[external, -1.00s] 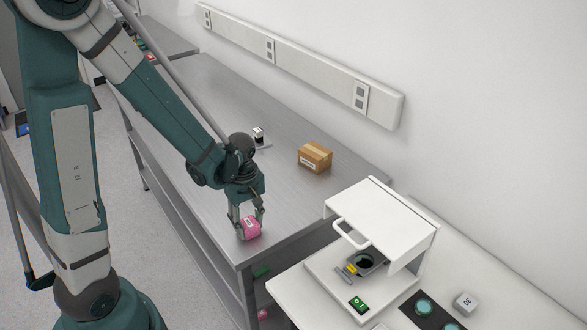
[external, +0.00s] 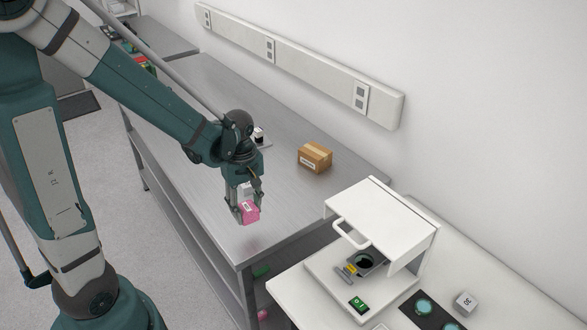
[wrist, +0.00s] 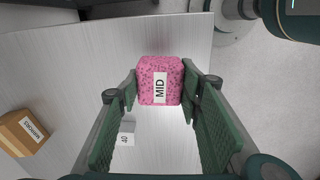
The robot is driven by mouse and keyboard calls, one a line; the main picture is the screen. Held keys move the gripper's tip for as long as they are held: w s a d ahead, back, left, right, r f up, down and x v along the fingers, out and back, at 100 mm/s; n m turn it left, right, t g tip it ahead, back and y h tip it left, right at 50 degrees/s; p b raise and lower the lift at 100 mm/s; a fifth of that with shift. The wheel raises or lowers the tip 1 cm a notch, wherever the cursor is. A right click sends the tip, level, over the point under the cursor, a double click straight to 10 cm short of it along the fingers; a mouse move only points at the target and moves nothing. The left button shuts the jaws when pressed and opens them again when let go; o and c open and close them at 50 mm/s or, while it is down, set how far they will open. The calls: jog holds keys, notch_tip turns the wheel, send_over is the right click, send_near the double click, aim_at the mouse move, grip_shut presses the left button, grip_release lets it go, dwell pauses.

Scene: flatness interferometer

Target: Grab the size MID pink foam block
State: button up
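The pink foam block (external: 249,213) is speckled and has a white label. In the wrist view its label reads MID on the pink foam block (wrist: 147,83). My gripper (external: 246,205) is shut on it, with a green finger against each side. In the wrist view the fingers of my gripper (wrist: 160,88) flank the block left and right. The block is held above the front end of the grey metal table (external: 283,205), with a faint pink reflection below it.
A small white block marked 40 (wrist: 126,134) stands on the table near my gripper. A cardboard box (external: 315,157) sits further right. The white interferometer (external: 380,222) stands on a bench at the right. A pink item (external: 262,314) shows low under the table.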

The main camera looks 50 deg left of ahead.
aim_at(247, 206)
jog(key=shift+r, duration=1.5)
